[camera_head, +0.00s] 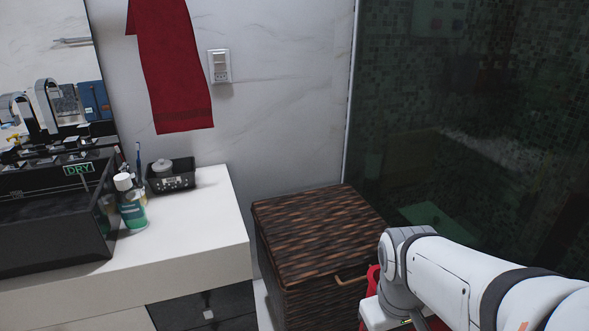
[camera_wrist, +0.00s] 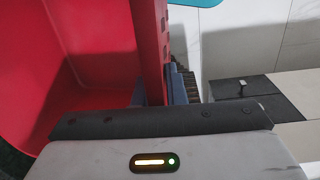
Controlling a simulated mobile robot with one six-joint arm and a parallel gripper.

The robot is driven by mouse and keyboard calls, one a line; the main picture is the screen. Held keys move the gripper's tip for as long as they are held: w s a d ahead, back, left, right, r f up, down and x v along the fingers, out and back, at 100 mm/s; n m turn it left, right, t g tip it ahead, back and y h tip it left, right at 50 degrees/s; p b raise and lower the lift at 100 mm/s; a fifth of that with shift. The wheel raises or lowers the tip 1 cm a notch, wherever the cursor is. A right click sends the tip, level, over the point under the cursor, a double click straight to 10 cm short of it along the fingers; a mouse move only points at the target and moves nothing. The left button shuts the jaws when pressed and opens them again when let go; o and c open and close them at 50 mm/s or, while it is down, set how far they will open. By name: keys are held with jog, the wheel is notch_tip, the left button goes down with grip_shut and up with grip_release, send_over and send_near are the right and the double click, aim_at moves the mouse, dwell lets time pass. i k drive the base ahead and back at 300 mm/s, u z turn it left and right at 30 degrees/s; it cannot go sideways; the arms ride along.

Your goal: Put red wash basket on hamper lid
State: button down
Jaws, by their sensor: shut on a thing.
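The brown woven hamper stands against the wall, and its flat lid (camera_head: 312,230) is shut and bare. The red wash basket (camera_wrist: 75,65) fills the left of the wrist view, with its hollow inside showing. In the head view only small red parts of the basket (camera_head: 371,283) show beside my wrist, at the hamper's front right; my arm hides the rest. My gripper (camera_wrist: 158,92) is shut on the basket's red side wall, one finger on each side of it. The fingers are hidden in the head view. A sliver of brown weave shows past the fingers in the wrist view.
A white counter (camera_head: 190,235) with a black sink (camera_head: 50,225), a green bottle (camera_head: 131,203) and a black tray (camera_head: 171,180) stands left of the hamper. A dark glass panel (camera_head: 450,110) rises behind and to the right. A red towel (camera_head: 172,70) hangs above.

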aim_at(326, 227)
jog(key=i, duration=0.9)
jog(key=z, duration=0.05)
